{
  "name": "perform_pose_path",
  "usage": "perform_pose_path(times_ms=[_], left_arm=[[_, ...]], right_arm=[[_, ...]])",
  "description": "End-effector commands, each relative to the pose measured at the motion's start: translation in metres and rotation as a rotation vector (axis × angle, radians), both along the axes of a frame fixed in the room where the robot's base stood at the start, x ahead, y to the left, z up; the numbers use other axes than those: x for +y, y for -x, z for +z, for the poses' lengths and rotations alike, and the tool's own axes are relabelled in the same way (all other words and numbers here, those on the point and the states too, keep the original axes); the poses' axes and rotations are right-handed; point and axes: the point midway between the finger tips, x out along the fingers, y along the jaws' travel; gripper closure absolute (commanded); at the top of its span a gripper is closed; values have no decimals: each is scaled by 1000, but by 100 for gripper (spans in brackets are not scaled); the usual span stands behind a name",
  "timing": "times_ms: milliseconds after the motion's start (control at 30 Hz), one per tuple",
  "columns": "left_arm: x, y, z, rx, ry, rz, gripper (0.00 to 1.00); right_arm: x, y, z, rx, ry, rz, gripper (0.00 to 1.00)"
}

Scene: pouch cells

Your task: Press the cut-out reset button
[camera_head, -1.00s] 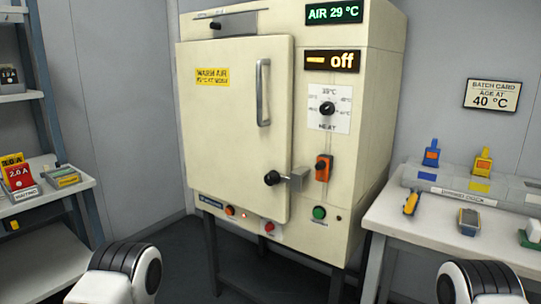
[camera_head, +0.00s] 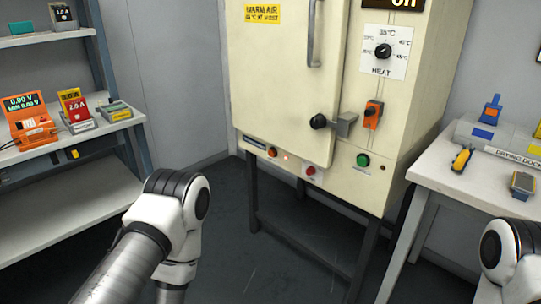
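The cream warm-air cabinet (camera_head: 285,100) stands on dark legs in the middle, its door shut. My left arm reaches in at the lower left and my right arm shows at the lower right corner. Neither gripper is in the picture.
The door has a black-knobbed latch (camera_head: 318,121); an orange switch (camera_head: 373,114) and the heat dial (camera_head: 383,51) are beside it. A shelf (camera_head: 60,208) with an orange meter (camera_head: 31,125) stands left. A white table (camera_head: 455,195) stands right. Floor before the cabinet is clear.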

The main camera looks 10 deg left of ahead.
Motion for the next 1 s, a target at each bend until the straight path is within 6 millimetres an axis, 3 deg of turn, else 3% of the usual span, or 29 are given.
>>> perform_pose_path(times_ms=[33,67,1000], left_arm=[[0,0,0,0,0,0,91],[0,0,0,0,0,0,100],[0,0,0,0,0,0,100]], right_arm=[[0,0,0,0,0,0,100],[0,0,0,0,0,0,100],[0,0,0,0,0,0,100]])
